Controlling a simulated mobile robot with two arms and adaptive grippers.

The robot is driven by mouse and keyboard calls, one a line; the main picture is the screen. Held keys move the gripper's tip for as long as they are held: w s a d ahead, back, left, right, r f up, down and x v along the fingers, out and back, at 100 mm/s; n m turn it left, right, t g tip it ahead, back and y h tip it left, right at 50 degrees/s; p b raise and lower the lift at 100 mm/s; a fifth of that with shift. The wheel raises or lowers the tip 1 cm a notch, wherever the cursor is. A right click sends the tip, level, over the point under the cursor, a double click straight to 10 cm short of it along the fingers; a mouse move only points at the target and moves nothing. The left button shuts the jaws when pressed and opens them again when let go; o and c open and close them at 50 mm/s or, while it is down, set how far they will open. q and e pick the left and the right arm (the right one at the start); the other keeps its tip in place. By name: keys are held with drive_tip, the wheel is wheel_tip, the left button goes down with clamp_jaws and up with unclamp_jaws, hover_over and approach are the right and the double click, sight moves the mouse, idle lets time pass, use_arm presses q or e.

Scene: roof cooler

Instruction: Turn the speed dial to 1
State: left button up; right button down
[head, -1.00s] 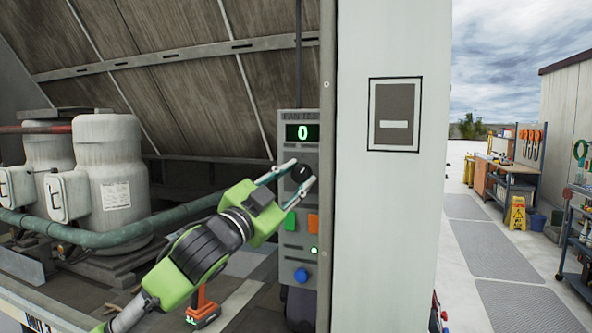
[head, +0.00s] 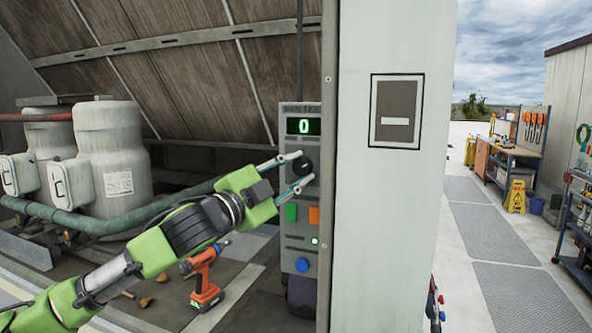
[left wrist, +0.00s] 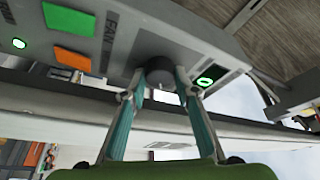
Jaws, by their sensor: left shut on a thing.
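The speed dial (head: 301,166) is a dark round knob below the display. My left gripper (head: 304,168) has one finger above the dial and one below it, shut on it. In the left wrist view the dial (left wrist: 160,77) sits between the two fingertips (left wrist: 161,72), and the display (left wrist: 206,80) is just right of it. Any mark on the dial is too small to read. My right gripper is not in view.
A pale pillar (head: 385,230) stands close on the right. An orange drill (head: 206,285) stands under my left arm. Tanks and a pipe (head: 130,224) lie to the left.

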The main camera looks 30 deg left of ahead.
use_arm(q)
drive_tip(key=o, duration=0.8)
drive_tip(key=shift+s, duration=0.1)
drive_tip(key=shift+s+a+f, duration=0.2)
drive_tip(key=shift+s+f, duration=0.1)
drive_tip(key=shift+s, duration=0.2)
drive_tip(key=shift+d+v, duration=0.15)
drive_tip(key=shift+v, duration=0.55)
drive_tip(key=shift+d+v, duration=0.1)
drive_tip(key=shift+v, duration=0.65)
approach(302, 169)
drive_tip(key=v, duration=0.3)
drive_tip(key=shift+s+a, duration=0.2)
drive_tip(key=shift+s, duration=0.05)
